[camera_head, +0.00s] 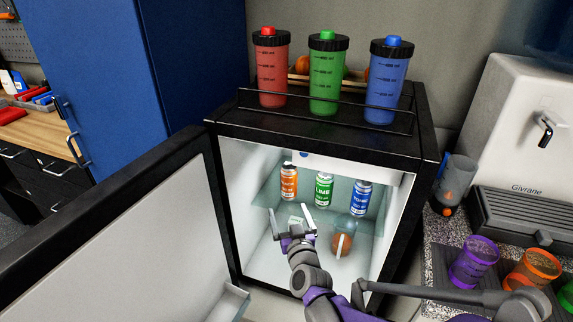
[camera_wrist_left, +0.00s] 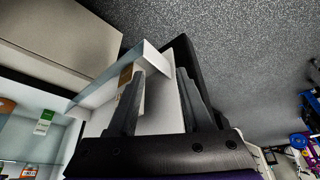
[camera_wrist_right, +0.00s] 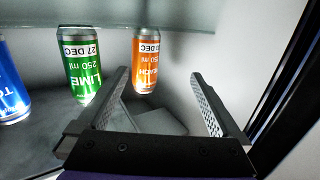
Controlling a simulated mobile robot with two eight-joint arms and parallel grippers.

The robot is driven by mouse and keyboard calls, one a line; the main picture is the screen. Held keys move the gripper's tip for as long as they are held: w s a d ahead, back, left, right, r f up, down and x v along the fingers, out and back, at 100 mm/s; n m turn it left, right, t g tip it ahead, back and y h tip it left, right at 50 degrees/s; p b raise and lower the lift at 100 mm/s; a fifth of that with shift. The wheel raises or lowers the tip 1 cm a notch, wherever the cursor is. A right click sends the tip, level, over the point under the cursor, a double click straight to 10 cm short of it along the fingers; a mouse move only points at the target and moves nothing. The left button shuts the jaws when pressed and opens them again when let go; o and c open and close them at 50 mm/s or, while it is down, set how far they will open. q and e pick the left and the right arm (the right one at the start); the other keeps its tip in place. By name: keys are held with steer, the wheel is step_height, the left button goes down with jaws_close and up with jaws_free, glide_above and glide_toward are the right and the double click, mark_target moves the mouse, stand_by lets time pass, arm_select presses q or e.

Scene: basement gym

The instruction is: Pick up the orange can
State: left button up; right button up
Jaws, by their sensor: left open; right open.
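The orange can (camera_head: 289,185) stands upright on the glass shelf inside the open mini fridge, leftmost of three cans. My right gripper (camera_head: 288,209) is open and empty, just in front of and below it in the head view. In the right wrist view the orange can (camera_wrist_right: 146,55) stands ahead of the open jaws (camera_wrist_right: 159,74), nearer the left finger, apart from both.
A green lime can (camera_head: 324,190) and a blue can (camera_head: 361,198) stand right of the orange can. A container with orange contents (camera_head: 342,238) sits lower. The open fridge door (camera_head: 140,240) is at left. Red (camera_head: 271,75), green (camera_head: 326,80) and blue (camera_head: 387,85) shaker bottles stand on top.

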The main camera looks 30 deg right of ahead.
mark_target(290, 187)
steer(key=shift+m+h, duration=0.5)
steer(key=shift+h, duration=0.3)
steer(key=w+d, duration=0.2)
steer(key=w+d+r, duration=0.1)
steer(key=w+d, duration=0.1)
steer(key=w, duration=0.1)
steer(key=shift+w+d, duration=0.25)
steer(key=shift+d, duration=0.1)
steer(key=x, duration=0.5)
steer(key=shift+w+a+r, duration=0.1)
steer(key=shift+w, duration=0.3)
steer(key=shift+s, duration=0.1)
jaws_close()
